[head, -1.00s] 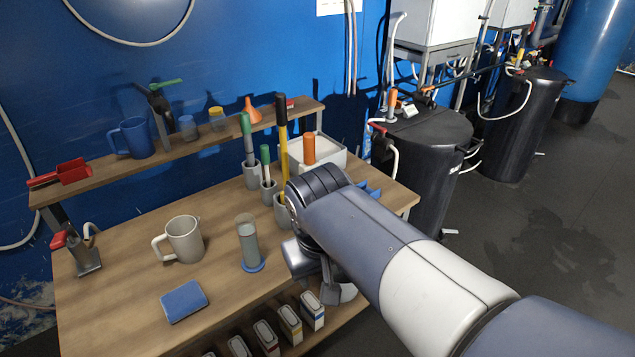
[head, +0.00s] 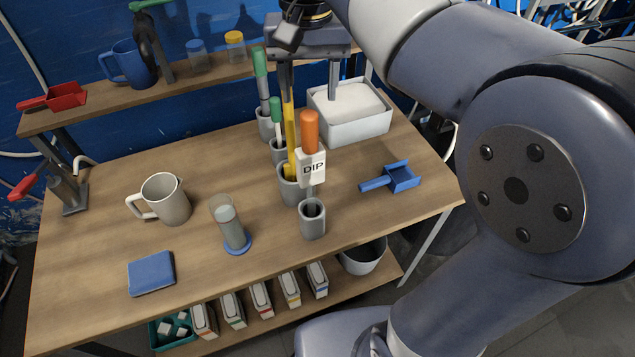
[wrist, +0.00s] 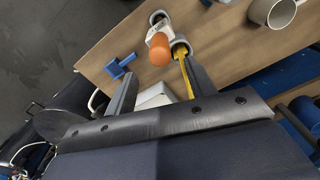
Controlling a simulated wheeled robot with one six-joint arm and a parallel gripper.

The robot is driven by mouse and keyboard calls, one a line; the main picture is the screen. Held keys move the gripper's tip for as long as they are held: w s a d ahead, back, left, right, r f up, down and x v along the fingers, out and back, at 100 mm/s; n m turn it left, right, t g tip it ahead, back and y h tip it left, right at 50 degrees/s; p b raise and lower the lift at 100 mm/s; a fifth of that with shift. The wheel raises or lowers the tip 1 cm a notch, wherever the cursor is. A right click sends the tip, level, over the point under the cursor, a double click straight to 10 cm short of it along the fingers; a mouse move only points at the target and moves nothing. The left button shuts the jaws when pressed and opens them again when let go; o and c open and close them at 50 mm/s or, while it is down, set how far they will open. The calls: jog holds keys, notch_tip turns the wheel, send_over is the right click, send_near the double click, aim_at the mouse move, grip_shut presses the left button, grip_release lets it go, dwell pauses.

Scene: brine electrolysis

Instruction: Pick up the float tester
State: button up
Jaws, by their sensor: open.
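No tool is labelled as the float tester. The likeliest is an orange-handled tool (head: 310,132) with a white tag reading DIP, upright in a grey holder (head: 312,222) near the table's front. In the wrist view its orange end (wrist: 159,50) shows between the fingertips. My gripper (head: 310,92) is open and empty above the tools, pointing down; its two fingers also frame the wrist view (wrist: 158,72). A yellow stick (head: 289,130) stands in a grey cup just behind, close to one finger; I cannot tell whether they touch.
Green-handled tools (head: 261,75) stand in cups behind left. A white bin (head: 358,130) and a blue scoop (head: 395,178) lie to the right. A clear cylinder (head: 230,225), a mug (head: 165,199) and a blue pad (head: 151,272) occupy the left.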

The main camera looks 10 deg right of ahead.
aim_at(310, 129)
notch_tip(310, 129, down, 3)
jog(key=shift+f, duration=0.15)
jog(key=shift+s+f, duration=0.15)
jog(key=shift+f, duration=1.2)
jog(key=shift+s+f, duration=0.1)
jog(key=shift+f, duration=1.25)
grip_shut()
